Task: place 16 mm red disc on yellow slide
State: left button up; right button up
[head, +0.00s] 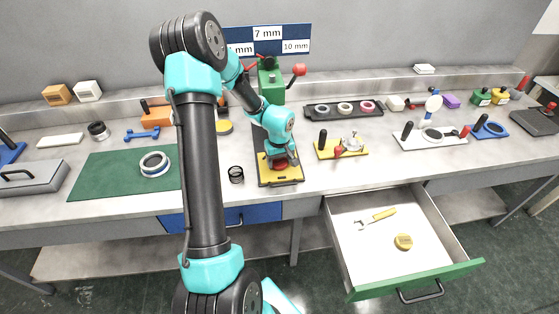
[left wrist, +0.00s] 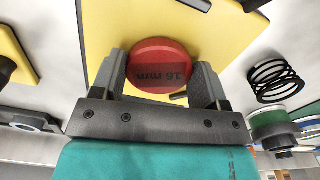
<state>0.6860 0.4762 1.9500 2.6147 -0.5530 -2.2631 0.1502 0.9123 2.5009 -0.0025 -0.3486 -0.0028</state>
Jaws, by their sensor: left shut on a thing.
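The red disc (head: 280,165), marked "16 mm" in the left wrist view (left wrist: 160,65), is between the fingers of my left gripper (head: 281,160). The left gripper, also in the left wrist view (left wrist: 160,80), is shut on it. The yellow slide (head: 288,178) lies under the disc, at the front of a dark base below the green press. It fills the background behind the disc in the left wrist view (left wrist: 225,40). I cannot tell whether the disc touches the slide. My right gripper is not in view.
A black coil spring (head: 236,174) stands just left of the slide. A yellow fixture plate (head: 328,151) with a black handle lies to the right. A green mat (head: 110,190) with a ring is further left. An open drawer (head: 350,235) juts out at front right.

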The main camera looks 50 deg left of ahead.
aim_at(279, 162)
pick_arm(q)
jog(key=shift+f, duration=0.1)
jog(key=o, duration=0.9)
jog(key=shift+o, duration=0.2)
notch_tip(279, 162, up, 12)
dwell(0.4)
